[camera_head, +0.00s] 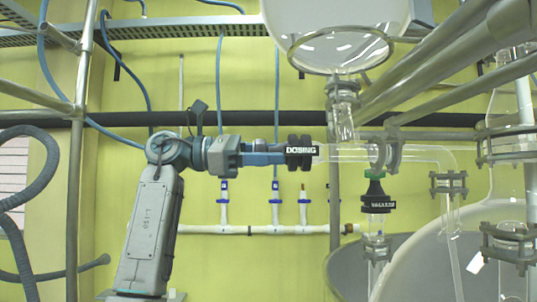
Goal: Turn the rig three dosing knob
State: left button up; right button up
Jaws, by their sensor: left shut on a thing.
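The fingertips are partly hidden at the knob. My right gripper does not show.
A second black knob (378,203) with a green top and a label stands below the tube. Round glass vessels and metal clamps fill the right side. Metal pipes (445,65) cross the upper right. Blue hoses and white valves (224,205) are on the yellow back wall.

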pick_arm(q)
jog(key=shift+f, duration=0.2)
jog(key=o, duration=1)
jog(key=shift+r, duration=0.1)
jog(key=a+b, duration=0.3)
jog(key=a, duration=0.7)
jog(key=shift+a, duration=0.4)
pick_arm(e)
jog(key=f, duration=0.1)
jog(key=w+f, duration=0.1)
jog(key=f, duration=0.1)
pick_arm(q)
jog(key=shift+w, duration=0.1)
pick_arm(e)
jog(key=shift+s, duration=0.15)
